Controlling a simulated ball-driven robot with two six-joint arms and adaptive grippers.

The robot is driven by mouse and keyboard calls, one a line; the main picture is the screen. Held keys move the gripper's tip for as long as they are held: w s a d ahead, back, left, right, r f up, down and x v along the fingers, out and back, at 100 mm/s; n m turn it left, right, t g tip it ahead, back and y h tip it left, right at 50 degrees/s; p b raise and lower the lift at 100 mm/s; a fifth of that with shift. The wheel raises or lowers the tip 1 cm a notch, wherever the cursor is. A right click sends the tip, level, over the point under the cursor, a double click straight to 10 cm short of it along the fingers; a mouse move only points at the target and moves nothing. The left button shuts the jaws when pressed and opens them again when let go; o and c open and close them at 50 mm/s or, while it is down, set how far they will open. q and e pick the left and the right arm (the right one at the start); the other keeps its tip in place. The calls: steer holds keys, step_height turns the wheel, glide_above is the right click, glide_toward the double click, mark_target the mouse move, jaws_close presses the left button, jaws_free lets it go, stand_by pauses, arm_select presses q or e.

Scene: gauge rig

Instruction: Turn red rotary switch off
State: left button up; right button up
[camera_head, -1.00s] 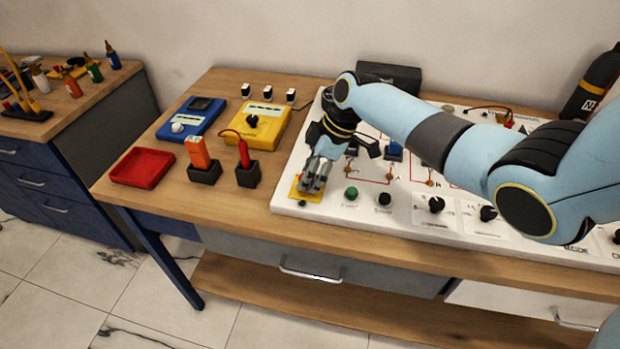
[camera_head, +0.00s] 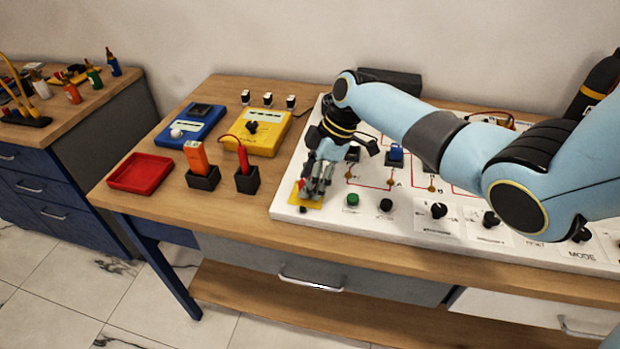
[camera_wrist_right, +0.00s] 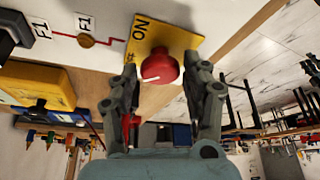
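The red rotary switch (camera_wrist_right: 160,67) is a round red knob with a white mark, on a yellow plate (camera_wrist_right: 167,36) lettered ON. In the head view the yellow plate (camera_head: 306,200) is at the front left corner of the white panel, and a bit of the red knob (camera_head: 301,184) shows beside the fingers. My right gripper (camera_head: 315,190) points down over the plate. In the right wrist view its fingers (camera_wrist_right: 166,75) are apart, one on each side of the knob, with gaps between. My left gripper is out of view.
The white panel (camera_head: 340,216) carries a green button (camera_head: 353,200), black knobs (camera_head: 438,210) and small switches. To its left stand a yellow meter (camera_head: 262,143), a blue meter (camera_head: 184,138), an orange tool (camera_head: 195,157) in a black holder and a red tray (camera_head: 140,187).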

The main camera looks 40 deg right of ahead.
steer(key=shift+o, duration=0.9)
steer(key=v, duration=1.2)
